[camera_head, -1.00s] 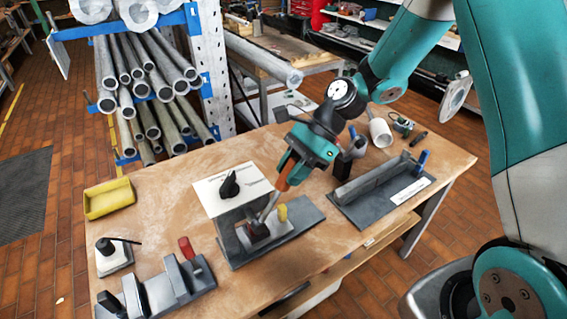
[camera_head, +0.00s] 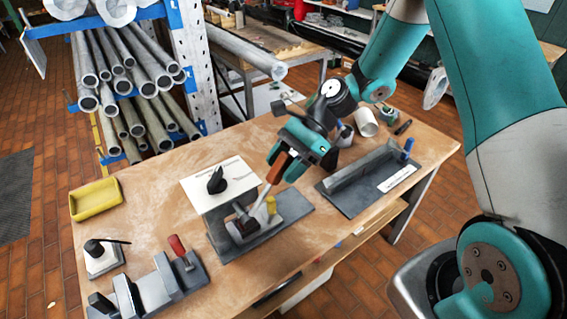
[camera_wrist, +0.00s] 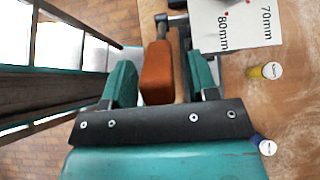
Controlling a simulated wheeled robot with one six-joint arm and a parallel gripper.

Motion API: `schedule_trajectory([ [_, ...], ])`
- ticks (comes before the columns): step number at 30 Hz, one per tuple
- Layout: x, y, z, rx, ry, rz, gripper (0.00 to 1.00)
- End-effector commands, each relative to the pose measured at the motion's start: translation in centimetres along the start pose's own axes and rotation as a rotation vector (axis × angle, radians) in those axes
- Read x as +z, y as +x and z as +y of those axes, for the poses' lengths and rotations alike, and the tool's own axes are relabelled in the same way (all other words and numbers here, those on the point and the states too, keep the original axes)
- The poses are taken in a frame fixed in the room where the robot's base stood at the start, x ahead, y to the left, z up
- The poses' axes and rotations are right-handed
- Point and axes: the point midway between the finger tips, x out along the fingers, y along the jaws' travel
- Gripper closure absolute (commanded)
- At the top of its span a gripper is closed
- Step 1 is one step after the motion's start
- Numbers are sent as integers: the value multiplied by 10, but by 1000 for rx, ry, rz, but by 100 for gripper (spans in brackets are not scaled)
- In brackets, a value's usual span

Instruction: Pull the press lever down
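The press lever (camera_head: 264,186) has a thin metal rod and an orange grip. It slants up to the right from the grey press (camera_head: 243,226) on the bench. In the wrist view the orange grip (camera_wrist: 158,72) lies between the two teal fingers of my gripper (camera_wrist: 161,78). A clear gap shows at the right finger and a narrow one at the left, so the gripper looks open around the grip. In the head view my gripper (camera_head: 284,164) is at the lever's upper end, with the grip showing at its left. The far side of the grip is hidden.
A yellow-topped peg (camera_head: 271,205) stands beside the lever. A white panel with a black knob (camera_head: 217,181) is behind the press. A grey channel fixture (camera_head: 362,178) lies right; a red-handled clamp (camera_head: 178,246) and a yellow tray (camera_head: 96,198) are left.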

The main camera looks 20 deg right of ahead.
Motion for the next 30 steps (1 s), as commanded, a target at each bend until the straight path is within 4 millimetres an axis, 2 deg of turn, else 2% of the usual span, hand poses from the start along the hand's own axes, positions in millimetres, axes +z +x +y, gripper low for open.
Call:
schedule_trajectory([
  [7, 1, -3, 0, -1, -1, -1, 47],
  [11, 0, -17, -1, -4, -2, -1, 47],
  [14, -2, -38, -1, -7, -2, 1, 47],
  [24, -1, -126, -1, -5, -1, 2, 47],
  [30, 1, -161, -1, -2, -1, 0, 47],
])
